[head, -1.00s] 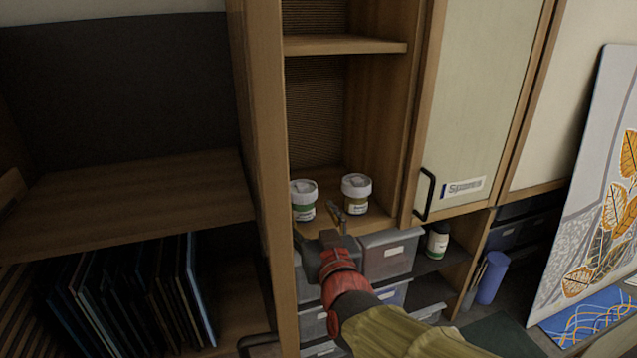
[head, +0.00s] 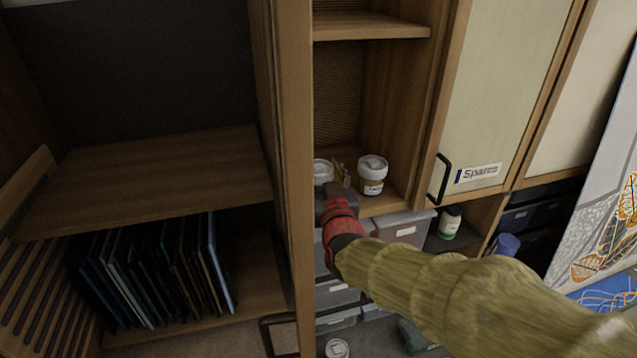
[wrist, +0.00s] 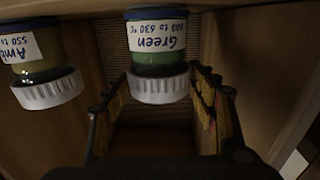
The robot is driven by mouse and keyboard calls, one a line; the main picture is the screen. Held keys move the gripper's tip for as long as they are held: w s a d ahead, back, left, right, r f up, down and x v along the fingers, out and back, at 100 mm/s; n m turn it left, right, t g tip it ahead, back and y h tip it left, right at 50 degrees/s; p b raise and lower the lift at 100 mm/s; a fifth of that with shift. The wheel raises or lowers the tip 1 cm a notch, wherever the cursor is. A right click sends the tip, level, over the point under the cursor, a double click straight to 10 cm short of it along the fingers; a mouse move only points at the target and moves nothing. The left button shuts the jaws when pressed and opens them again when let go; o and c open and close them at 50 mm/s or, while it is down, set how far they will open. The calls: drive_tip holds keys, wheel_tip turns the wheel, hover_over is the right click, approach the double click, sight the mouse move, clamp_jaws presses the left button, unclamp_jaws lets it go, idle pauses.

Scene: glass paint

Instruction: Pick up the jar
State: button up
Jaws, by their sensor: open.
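Two small white-lidded jars stand on the cabinet shelf. The left one is the green jar (head: 322,168), largely hidden behind my gripper in the head view. The wrist view is upside down and shows the green jar (wrist: 158,52) with a handwritten "Green" label. The other is an amber jar (head: 372,176), to the right in the head view and at the left edge in the wrist view (wrist: 38,60). My gripper (head: 340,174) is open at the shelf front. Its fingers point at the green jar, one to each side in the wrist view; contact cannot be told.
A wooden upright (head: 293,150) stands close left of the jars, and a shelf board (head: 370,27) lies above. Grey drawers (head: 405,230) are below. A cupboard door with a handle (head: 441,180) stands to the right. A dark-lidded jar (head: 450,222) sits lower right.

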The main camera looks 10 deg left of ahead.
drive_tip(key=shift+c, duration=1)
drive_tip(key=c, duration=1.1)
drive_tip(key=shift+c, duration=0.7)
